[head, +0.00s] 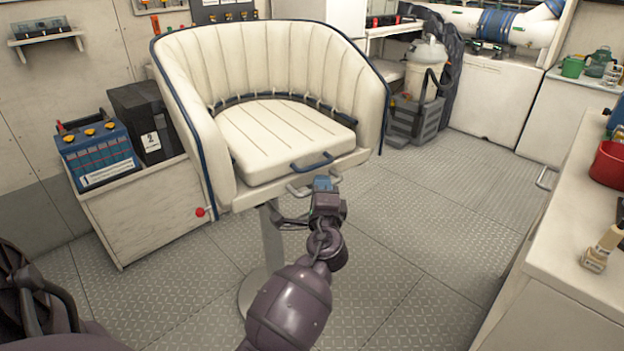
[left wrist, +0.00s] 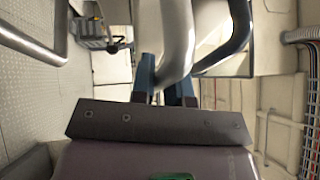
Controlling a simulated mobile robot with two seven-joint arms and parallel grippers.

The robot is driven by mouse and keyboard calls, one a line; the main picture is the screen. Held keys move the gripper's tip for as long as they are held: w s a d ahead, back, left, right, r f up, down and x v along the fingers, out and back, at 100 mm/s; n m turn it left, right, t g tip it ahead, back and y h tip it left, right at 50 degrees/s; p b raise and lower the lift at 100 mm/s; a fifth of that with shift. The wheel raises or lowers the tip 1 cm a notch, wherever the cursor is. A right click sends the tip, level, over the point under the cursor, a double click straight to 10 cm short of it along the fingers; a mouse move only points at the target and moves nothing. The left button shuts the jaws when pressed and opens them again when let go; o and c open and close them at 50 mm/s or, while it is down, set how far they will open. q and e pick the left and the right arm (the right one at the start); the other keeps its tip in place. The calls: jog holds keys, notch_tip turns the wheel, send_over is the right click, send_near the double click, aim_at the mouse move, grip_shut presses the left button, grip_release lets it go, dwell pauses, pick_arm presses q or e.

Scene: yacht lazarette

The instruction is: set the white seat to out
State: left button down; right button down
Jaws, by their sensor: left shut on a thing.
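The white seat (head: 280,130) is a cream padded tub chair with blue piping on a grey pedestal (head: 271,240). At its front edge are a dark blue handle (head: 312,163) and, just below it, a grey metal handle (head: 297,191). My left gripper (head: 324,184) is at this front edge. In the left wrist view its blue fingertips (left wrist: 164,86) are closed around the grey metal handle (left wrist: 178,35), with the blue handle (left wrist: 240,30) beside it, apart from the fingers. A red knob (head: 200,212) sits at the seat's lower left. My right gripper is not in view.
A low white locker (head: 140,212) with a blue battery (head: 98,153) and a black box (head: 146,122) stands close left of the seat. A white counter (head: 570,240) with a red pot (head: 608,165) runs along the right. The plate floor (head: 430,215) between is clear.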

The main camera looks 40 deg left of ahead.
pick_arm(q)
jog(key=d, duration=0.1)
jog(key=s+d, duration=0.1)
jog(key=d, duration=0.1)
jog(key=shift+d, duration=0.1)
jog(key=c, duration=1.1)
grip_release()
jog(key=shift+w, duration=0.1)
jog(key=shift+c, duration=0.2)
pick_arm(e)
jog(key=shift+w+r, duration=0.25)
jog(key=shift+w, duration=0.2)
pick_arm(q)
jog(key=v, duration=1)
jog(key=shift+s+d+b, duration=0.25)
jog(key=shift+s+b, duration=0.05)
jog(key=shift+s, duration=0.05)
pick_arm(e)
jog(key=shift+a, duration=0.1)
